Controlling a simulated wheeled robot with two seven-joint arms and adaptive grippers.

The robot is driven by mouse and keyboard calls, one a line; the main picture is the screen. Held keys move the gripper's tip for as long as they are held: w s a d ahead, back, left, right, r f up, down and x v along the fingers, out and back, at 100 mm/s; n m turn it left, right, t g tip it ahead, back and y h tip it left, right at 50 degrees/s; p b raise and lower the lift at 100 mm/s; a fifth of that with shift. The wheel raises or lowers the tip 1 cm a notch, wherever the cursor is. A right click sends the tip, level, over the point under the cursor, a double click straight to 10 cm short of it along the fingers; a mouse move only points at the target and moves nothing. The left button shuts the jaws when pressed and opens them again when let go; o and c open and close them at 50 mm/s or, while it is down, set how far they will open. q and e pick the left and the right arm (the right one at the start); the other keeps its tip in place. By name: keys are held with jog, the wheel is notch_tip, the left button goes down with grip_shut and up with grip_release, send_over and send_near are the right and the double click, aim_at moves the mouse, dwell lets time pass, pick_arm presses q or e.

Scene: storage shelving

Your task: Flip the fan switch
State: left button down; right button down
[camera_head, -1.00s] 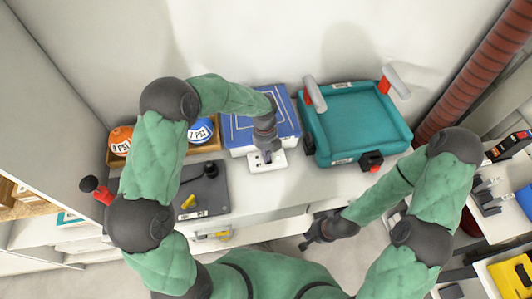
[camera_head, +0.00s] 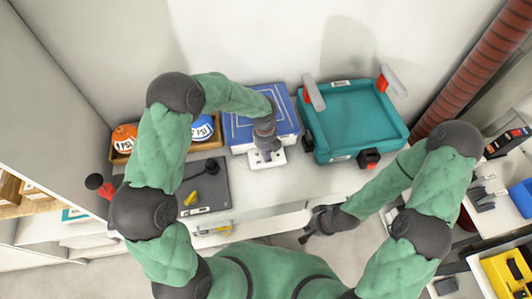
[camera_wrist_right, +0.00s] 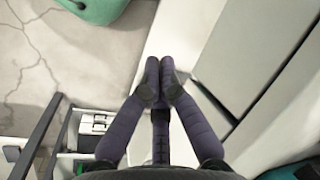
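A blue box with white line markings (camera_head: 240,130) stands against the back wall. A white plate (camera_head: 280,159), which may carry the fan switch, lies at its front edge. My left gripper (camera_head: 267,154) points down over this plate, touching or just above it. Its fingers are small and dark, and they hide the middle of the plate, so no switch can be made out. My right gripper (camera_head: 308,234) hangs in front of the shelf edge, away from the plate. In the right wrist view its two fingertips (camera_wrist_right: 153,84) are together with nothing between them.
A teal tray with red and grey handles (camera_head: 355,115) stands right of the blue box. A dark board with a yellow piece (camera_head: 208,190) lies in front. A rust-coloured pipe (camera_head: 470,75) rises at right.

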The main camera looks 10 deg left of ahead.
pick_arm(q)
jog(key=shift+s+f, duration=0.6)
jog(key=shift+f, duration=0.05)
jog(key=shift+w+a+r, duration=0.1)
jog(key=shift+w+a, duration=0.05)
jog(key=shift+w, duration=0.5)
jog(key=shift+w+a+r, duration=0.1)
jog(key=shift+w+r, duration=0.15)
jog(key=shift+r, duration=0.25)
notch_tip(320, 180, up, 12)
jog(key=w, duration=0.1)
jog(key=shift+w+a, duration=0.2)
jog(key=shift+w, duration=0.05)
